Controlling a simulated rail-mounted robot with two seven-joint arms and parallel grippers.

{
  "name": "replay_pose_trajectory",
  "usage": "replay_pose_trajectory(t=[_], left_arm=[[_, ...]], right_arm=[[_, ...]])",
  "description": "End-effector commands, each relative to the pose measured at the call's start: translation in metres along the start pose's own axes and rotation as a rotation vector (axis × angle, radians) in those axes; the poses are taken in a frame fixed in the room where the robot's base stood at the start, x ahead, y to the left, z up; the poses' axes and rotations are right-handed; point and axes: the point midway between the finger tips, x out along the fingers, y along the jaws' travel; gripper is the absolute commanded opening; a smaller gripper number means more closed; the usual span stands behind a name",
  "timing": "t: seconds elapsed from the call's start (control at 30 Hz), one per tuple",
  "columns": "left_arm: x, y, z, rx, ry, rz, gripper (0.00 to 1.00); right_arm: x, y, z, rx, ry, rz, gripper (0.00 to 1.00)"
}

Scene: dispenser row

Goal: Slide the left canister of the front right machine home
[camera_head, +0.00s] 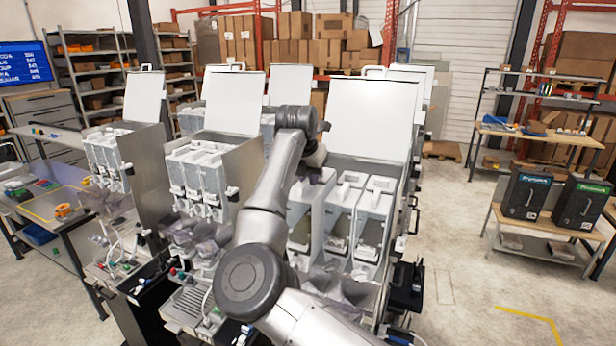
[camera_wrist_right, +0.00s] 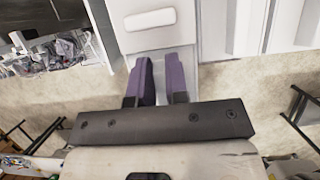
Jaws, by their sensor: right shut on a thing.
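The front right machine (camera_head: 372,115) has its white lid raised and a row of white canisters below it. The left canister (camera_head: 301,217) is at the left of this row, partly hidden by my right arm. My right gripper (camera_head: 316,172) is at its top, with the fingers largely hidden in the head view. In the right wrist view the purple fingers of the gripper (camera_wrist_right: 158,72) are shut on a pale part of the left canister (camera_wrist_right: 150,20). I cannot tell how far the canister stands out. My left gripper is not in view.
The middle canister (camera_head: 342,216) and right canister (camera_head: 375,218) stand close beside it. Another machine (camera_head: 206,170) stands to the left. Grey translucent funnels (camera_head: 345,286) are below the canisters. Black bins (camera_head: 526,195) sit on a bench at right, with open floor before it.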

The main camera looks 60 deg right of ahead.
Motion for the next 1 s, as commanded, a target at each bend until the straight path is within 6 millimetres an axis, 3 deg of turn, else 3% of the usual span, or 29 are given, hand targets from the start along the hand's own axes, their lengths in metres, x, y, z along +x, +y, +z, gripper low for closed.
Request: replay_pose_trajectory(t=[0.33, 0.73, 1.0], left_arm=[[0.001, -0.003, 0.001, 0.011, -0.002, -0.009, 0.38], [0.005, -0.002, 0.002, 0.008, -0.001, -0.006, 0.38], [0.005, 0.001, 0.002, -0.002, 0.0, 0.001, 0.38]], right_arm=[[0.0, 0.0, 0.001, 0.001, -0.002, 0.001, 0.0], [0.018, -0.001, 0.008, 0.001, -0.001, 0.0, 0.0], [0.019, 0.0, 0.009, 0.001, -0.002, 0.001, 0.0]])
